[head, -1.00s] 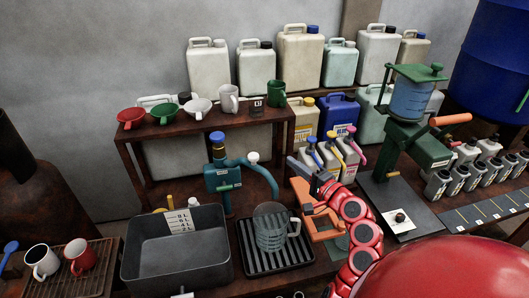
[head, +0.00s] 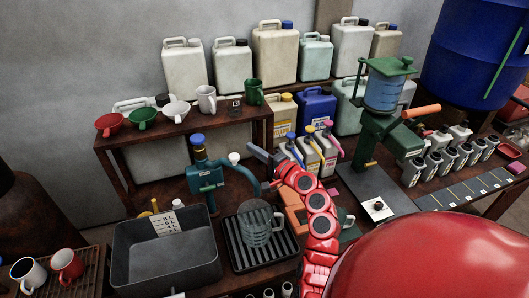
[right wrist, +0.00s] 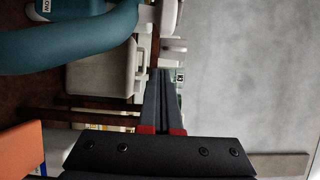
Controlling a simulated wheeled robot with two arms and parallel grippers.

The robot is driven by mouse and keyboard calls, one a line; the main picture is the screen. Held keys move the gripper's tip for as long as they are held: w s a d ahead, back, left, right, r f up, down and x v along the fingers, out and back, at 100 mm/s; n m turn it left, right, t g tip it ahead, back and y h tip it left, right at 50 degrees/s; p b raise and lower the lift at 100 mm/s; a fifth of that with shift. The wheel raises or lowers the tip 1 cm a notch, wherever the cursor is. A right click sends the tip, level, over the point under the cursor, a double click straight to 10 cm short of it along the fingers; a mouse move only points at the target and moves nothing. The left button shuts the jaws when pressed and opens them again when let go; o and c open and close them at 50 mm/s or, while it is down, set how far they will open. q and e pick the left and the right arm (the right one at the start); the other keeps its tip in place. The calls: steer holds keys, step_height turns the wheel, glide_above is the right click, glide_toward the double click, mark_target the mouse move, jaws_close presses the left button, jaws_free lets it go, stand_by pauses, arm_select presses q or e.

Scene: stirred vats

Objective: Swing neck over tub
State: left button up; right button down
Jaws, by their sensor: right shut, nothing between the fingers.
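The teal neck (head: 246,174) curves out from a teal pump body (head: 206,178) with a blue cap. Its end hangs over a clear measuring jug (head: 257,228) on a ribbed black tray. The grey tub (head: 165,262) stands to the left of the jug. My right gripper (head: 254,150) is shut and empty. In the head view its fingers show just right of the neck's white knob (head: 234,158). In the right wrist view the shut fingers (right wrist: 164,75) point up the picture, and the teal neck (right wrist: 85,42) fills the upper left. My left gripper is not in view.
A wooden shelf (head: 185,128) with funnels and mugs stands behind the pump. Several jerrycans line the back wall. A green dispenser (head: 385,125) stands to the right. Two mugs sit on a rack (head: 88,278) at the far left. An orange block (head: 293,208) is beside the jug.

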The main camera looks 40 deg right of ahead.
steer(key=a, duration=0.1)
steer(key=a+p, duration=0.2)
steer(key=shift+s+a, duration=0.25)
steer(key=shift+a, duration=0.15)
steer(key=shift+p, duration=0.3)
